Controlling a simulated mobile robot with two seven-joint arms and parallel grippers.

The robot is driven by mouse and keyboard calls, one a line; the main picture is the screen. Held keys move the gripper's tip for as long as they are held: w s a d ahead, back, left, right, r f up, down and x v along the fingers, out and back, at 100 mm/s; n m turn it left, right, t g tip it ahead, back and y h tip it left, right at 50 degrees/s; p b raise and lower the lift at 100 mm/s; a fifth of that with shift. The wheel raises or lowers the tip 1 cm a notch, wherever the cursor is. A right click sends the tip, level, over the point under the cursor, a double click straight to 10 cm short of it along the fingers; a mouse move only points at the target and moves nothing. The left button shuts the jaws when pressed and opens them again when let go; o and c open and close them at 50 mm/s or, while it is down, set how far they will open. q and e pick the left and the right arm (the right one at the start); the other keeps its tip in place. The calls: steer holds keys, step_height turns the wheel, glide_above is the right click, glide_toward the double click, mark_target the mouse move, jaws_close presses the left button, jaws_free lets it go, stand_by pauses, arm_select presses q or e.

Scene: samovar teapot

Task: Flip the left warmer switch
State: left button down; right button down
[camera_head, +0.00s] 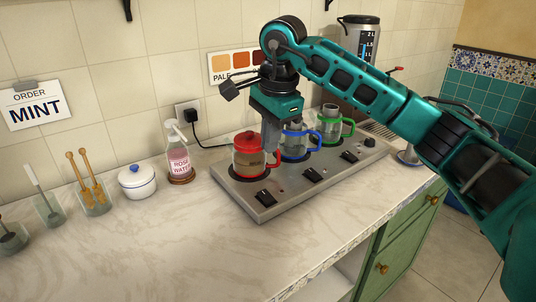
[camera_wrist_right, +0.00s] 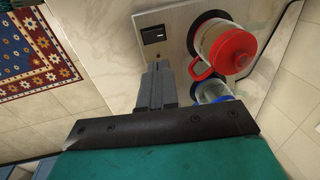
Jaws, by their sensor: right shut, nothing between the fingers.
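The warmer plate (camera_head: 232,192) is a long grey metal unit on the counter, with several black switches along its front edge. The left warmer switch (camera_head: 265,198) is in front of the red-lidded teapot (camera_head: 250,158). The switch also shows in the right wrist view (camera_wrist_right: 153,35), beyond the fingertips. My right gripper (camera_head: 270,148) is shut and empty, pointing down beside the red teapot, apart from the switch. Its fingers show in the right wrist view (camera_wrist_right: 157,72). Whether they touch the teapot, I cannot tell. My left gripper is out of view.
A blue-handled teapot (camera_head: 295,142) and a green-handled teapot (camera_head: 332,126) stand further along the plate. A rose water bottle (camera_head: 179,160) and a white sugar bowl (camera_head: 137,182) stand to the left. The counter (camera_head: 190,235) in front of the plate is clear.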

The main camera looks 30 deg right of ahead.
mark_target(263, 193)
steer(key=f, duration=0.4)
steer(key=w+f, duration=0.1)
steer(key=f, duration=0.3)
steer(key=w+f, duration=0.1)
steer(key=f, duration=0.3)
steer(key=shift+a+f, duration=0.2)
steer(key=shift+w+f+b, duration=0.2)
steer(key=shift+f+b, duration=0.05)
steer(key=shift+b, duration=0.25)
steer(key=shift+s, duration=0.15)
